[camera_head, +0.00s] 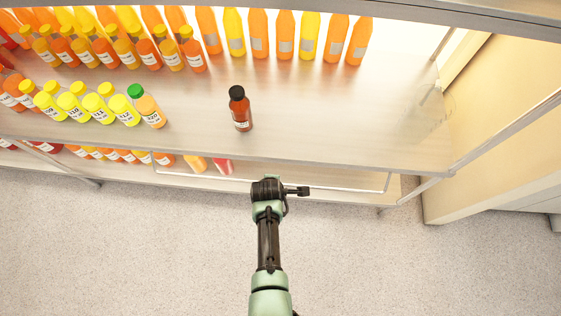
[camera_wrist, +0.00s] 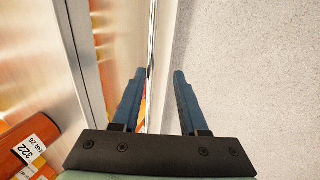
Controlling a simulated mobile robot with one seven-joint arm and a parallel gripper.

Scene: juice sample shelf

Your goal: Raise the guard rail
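The guard rail (camera_head: 340,188) is a thin pale metal bar with short bent ends, low along the front of the shelf. It sits below the front edge of the upper board in the head view. My gripper (camera_head: 268,187) is at the rail, near its middle. In the wrist view my gripper (camera_wrist: 159,72) is open, with two blue fingers apart. The rail (camera_wrist: 152,45) runs between them, closer to the left finger, and neither finger is clearly closed on it. The fingertips are hidden in the head view.
A dark-capped red bottle (camera_head: 240,109) stands alone on the upper board (camera_head: 330,125). Several yellow and orange bottles (camera_head: 100,105) stand left and at the back. More bottles sit on the lower level behind the rail. The speckled floor (camera_head: 130,250) in front is clear.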

